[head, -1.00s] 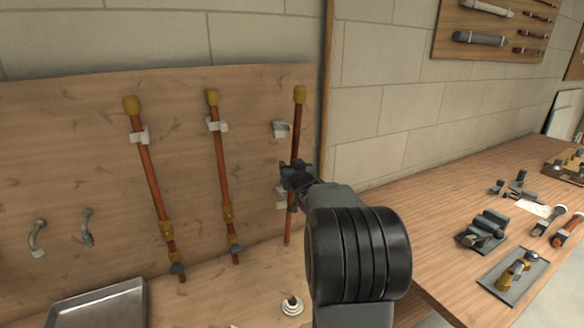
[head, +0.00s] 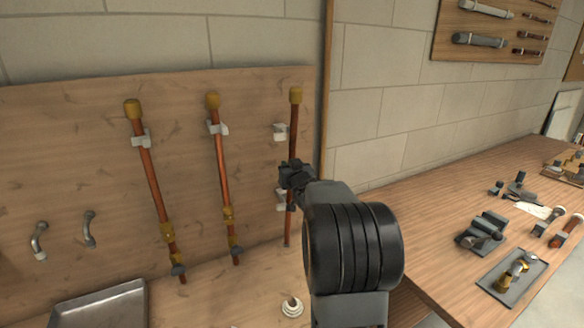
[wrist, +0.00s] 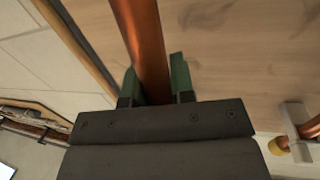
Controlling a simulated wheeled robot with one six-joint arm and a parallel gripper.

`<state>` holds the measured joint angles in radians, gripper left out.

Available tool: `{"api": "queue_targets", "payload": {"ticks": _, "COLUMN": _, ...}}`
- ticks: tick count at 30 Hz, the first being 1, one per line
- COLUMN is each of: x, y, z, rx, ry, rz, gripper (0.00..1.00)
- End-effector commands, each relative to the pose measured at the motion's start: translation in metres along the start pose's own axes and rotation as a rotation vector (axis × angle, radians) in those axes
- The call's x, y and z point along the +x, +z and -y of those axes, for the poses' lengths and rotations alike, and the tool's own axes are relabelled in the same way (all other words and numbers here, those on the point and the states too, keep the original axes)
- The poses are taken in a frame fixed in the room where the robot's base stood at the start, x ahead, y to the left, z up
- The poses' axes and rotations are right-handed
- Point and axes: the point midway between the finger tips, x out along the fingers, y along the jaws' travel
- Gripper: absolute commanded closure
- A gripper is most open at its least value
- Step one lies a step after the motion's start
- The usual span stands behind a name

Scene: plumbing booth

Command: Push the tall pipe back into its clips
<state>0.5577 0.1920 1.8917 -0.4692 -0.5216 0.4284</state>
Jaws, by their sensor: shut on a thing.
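The tall copper pipe (head: 293,135) with a brass cap stands nearly upright at the right end of the wooden board. Its upper white clip (head: 279,131) shows just left of the pipe, with the pipe apparently outside it. The lower clip (head: 281,198) is partly hidden behind my gripper and the pipe, so I cannot tell whether the pipe sits in it. My gripper (head: 290,173) is shut on the pipe between the two clips. In the wrist view the pipe (wrist: 142,45) runs between the green fingers of my gripper (wrist: 156,82).
Two other copper pipes (head: 221,170) (head: 150,175) sit in clips to the left. A metal tray (head: 100,308) and a small white round fitting (head: 292,307) are below. A workbench (head: 440,205) with tools and fittings stands to the right.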

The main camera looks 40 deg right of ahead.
Motion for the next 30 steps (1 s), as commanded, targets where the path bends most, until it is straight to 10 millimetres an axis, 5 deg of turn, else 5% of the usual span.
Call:
{"api": "queue_targets", "payload": {"ticks": 9, "x": 0.042, "y": -0.006, "z": 0.009, "rx": -0.023, "ry": 0.003, "rz": 0.123, "gripper": 1.00}}
{"api": "queue_targets", "payload": {"ticks": 20, "x": 0.045, "y": -0.004, "z": 0.010, "rx": -0.027, "ry": 0.002, "rz": 0.126, "gripper": 1.00}}
{"api": "queue_targets", "payload": {"ticks": 21, "x": 0.045, "y": -0.004, "z": 0.010, "rx": -0.027, "ry": 0.002, "rz": 0.125, "gripper": 0.73}}
{"api": "queue_targets", "payload": {"ticks": 30, "x": 0.045, "y": -0.003, "z": 0.009, "rx": -0.026, "ry": 0.004, "rz": 0.129, "gripper": 0.52}}
